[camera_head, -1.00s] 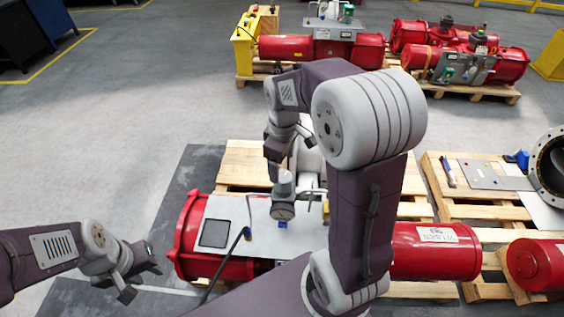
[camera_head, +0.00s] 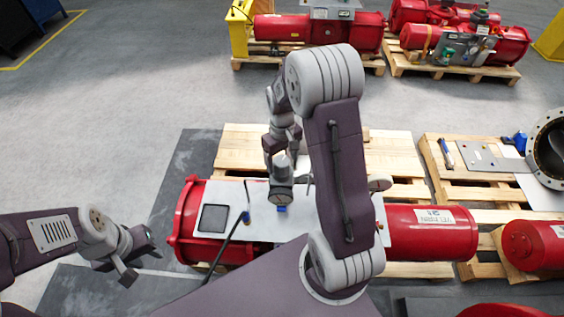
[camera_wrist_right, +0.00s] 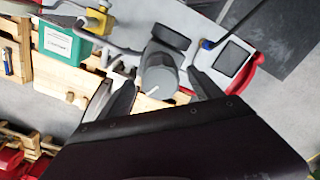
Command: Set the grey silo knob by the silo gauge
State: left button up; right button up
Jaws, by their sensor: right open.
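The grey silo knob (camera_wrist_right: 158,76) shows in the right wrist view as a round cap with a white pointer line. It also shows in the head view as a grey cylinder (camera_head: 283,171) above the pale plate. A dark round-faced part, probably the silo gauge (camera_head: 280,195), sits just in front of it; its reading is too small to tell. My right gripper (camera_wrist_right: 161,84) is open, with one finger on each side of the knob; contact cannot be told. In the head view it reaches down at the knob. My left gripper (camera_head: 142,264) is open and empty, off to the left.
The pale plate (camera_head: 262,225) lies on a red actuator (camera_head: 432,233) on a wooden pallet (camera_head: 232,150). A dark square panel (camera_head: 214,218) and a black cable (camera_head: 228,243) are left of the knob. A green box (camera_wrist_right: 62,44) shows in the wrist view.

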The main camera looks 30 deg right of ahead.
aim_at(281, 161)
notch_tip(281, 161, down, 2)
jog(key=shift+f, duration=0.1)
jog(key=shift+w+f, duration=0.15)
jog(key=shift+f, duration=0.1)
jog(key=c, duration=0.3)
jog(key=shift+r, duration=0.1)
jog(key=c, duration=1)
jog(key=shift+n, duration=0.3)
jog(key=shift+c, duration=0.3)
jog(key=o, duration=1.4)
jog(key=shift+c, duration=0.2)
notch_tip(281, 161, up, 9)
jog(key=shift+r+b, duration=0.1)
jog(key=shift+b, duration=0.55)
